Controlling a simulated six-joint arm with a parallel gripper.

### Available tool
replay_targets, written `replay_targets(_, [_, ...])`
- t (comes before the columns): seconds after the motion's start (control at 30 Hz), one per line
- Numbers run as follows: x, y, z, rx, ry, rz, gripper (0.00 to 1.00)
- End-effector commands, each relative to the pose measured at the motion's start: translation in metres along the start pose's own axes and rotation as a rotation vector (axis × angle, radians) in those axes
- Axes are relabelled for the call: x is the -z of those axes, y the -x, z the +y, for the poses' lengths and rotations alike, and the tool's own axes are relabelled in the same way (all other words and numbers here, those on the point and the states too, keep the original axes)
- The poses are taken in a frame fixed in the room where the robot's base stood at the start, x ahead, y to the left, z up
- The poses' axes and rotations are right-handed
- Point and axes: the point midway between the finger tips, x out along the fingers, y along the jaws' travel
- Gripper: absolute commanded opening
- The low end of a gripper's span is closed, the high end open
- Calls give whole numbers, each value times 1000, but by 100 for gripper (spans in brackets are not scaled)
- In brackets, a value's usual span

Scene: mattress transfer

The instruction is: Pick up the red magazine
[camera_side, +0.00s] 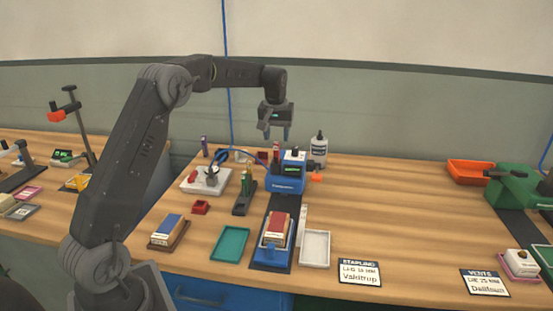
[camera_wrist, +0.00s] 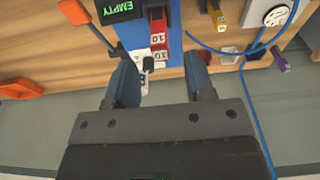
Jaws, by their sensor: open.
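A small red block with white labels reading 10, which looks like the red magazine (camera_wrist: 161,41), stands against the blue machine in the wrist view. It shows small and partly hidden behind the blue machine (camera_side: 285,180) in the side view (camera_side: 276,151). My gripper (camera_side: 277,136) hangs above and behind the machine, fingers pointing down. In the wrist view my gripper (camera_wrist: 161,68) has its two fingers spread wide with nothing held, and the red block lies beyond the gap between them. Contact is not visible. The machine's display (camera_wrist: 120,9) reads EMPTY.
A red-topped block (camera_side: 278,224) sits on a blue carrier in front. A blue cable (camera_wrist: 230,52) crosses the wrist view. The table's right middle is clear.

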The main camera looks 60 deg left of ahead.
Motion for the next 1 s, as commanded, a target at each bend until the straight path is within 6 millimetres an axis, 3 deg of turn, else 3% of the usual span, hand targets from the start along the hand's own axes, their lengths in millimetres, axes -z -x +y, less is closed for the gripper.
replay_targets(0.27, [-2,-22,-1,1,0,-2,49])
replay_targets(0.53, [-4,-59,-1,0,0,0,49])
replay_targets(0.83, [-4,-64,-1,0,0,1,49])
replay_targets(1.0, [-4,-64,-1,0,0,1,34])
